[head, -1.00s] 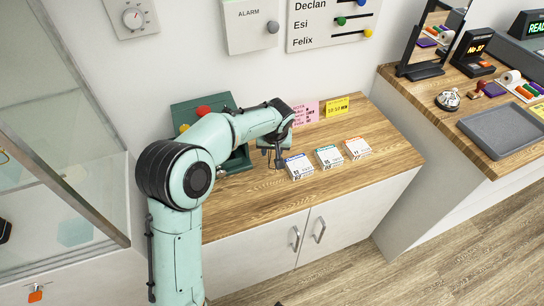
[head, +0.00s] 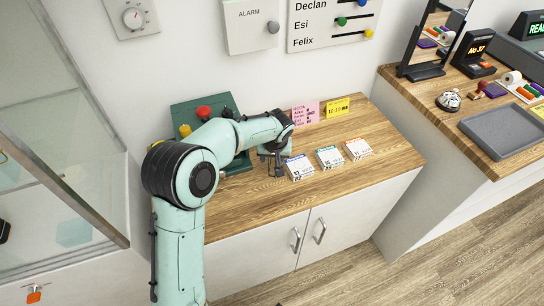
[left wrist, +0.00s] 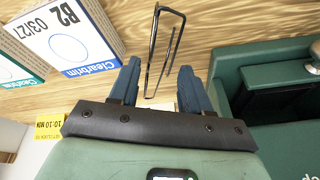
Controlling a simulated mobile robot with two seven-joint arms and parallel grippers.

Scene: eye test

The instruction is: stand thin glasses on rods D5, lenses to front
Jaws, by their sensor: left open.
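A thin dark wire shape, which looks like the thin glasses (left wrist: 152,70), shows in the left wrist view, between and beyond my fingertips. I cannot make out its lenses or which way they face. My left gripper (head: 271,157) is low over the wooden counter, left of the nearest box. In the left wrist view its two blue fingers (left wrist: 155,88) are apart, with the wire shape in the gap; I cannot tell whether they touch it. I cannot make out rods D5. My right gripper is not in view.
Three white boxes, nearest one blue-edged (head: 300,168), stand right of my gripper. A green machine (head: 229,102) with red and yellow knobs is behind my arm. A glass cabinet (head: 60,130) is at left. A grey tray (head: 500,131) lies on the right counter. The wooden counter's front is clear.

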